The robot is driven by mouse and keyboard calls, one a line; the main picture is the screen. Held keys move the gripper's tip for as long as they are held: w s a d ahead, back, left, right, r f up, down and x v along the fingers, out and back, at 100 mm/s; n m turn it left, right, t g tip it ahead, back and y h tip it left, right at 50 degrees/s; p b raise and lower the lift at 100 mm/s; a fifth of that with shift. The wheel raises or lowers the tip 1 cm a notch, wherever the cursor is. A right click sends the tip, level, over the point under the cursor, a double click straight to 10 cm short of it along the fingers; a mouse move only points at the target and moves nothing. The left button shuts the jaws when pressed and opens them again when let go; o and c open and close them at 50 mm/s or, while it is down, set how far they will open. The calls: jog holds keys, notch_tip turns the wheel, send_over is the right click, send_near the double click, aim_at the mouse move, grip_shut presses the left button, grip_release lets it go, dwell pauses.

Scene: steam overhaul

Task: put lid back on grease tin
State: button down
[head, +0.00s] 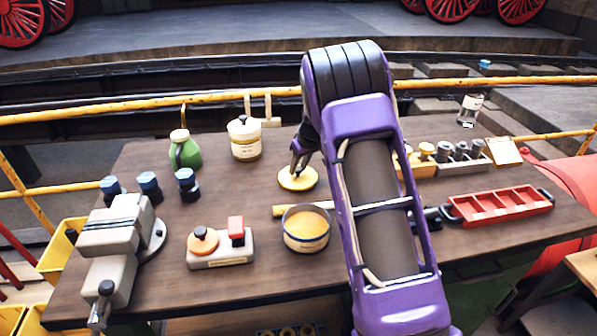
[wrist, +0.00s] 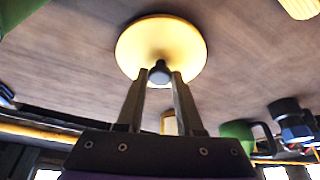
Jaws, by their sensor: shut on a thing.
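A yellow round lid (head: 299,180) with a small dark knob is near the back middle of the bench; it also shows in the wrist view (wrist: 137,45). My gripper (head: 297,168) is shut on the lid's knob, with a finger on each side of it in the wrist view (wrist: 161,75). I cannot tell whether the lid touches the bench or hangs just above it. The open grease tin (head: 306,232), a dark-rimmed round tin with yellow grease inside, stands in front of the lid, nearer the front edge. Its right side is close to my arm in the picture.
A cream jar (head: 244,140) and green bottle (head: 185,152) stand behind. A red tray (head: 500,206) lies right.

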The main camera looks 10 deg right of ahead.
aim_at(300, 179)
notch_tip(300, 179, up, 10)
jog(key=s, duration=0.1)
jog(key=s+r+b, duration=0.2)
jog(key=s+r, duration=0.1)
jog(key=s, duration=0.6)
jog(key=s+a+b, duration=0.2)
jog(key=s, duration=1)
jog(key=shift+s+f+b, duration=0.1)
jog(key=shift+f+b, duration=2.15)
jog(key=shift+f, duration=1.2)
jog(key=shift+f+b, duration=0.2)
jog(key=shift+b, duration=0.35)
grip_release()
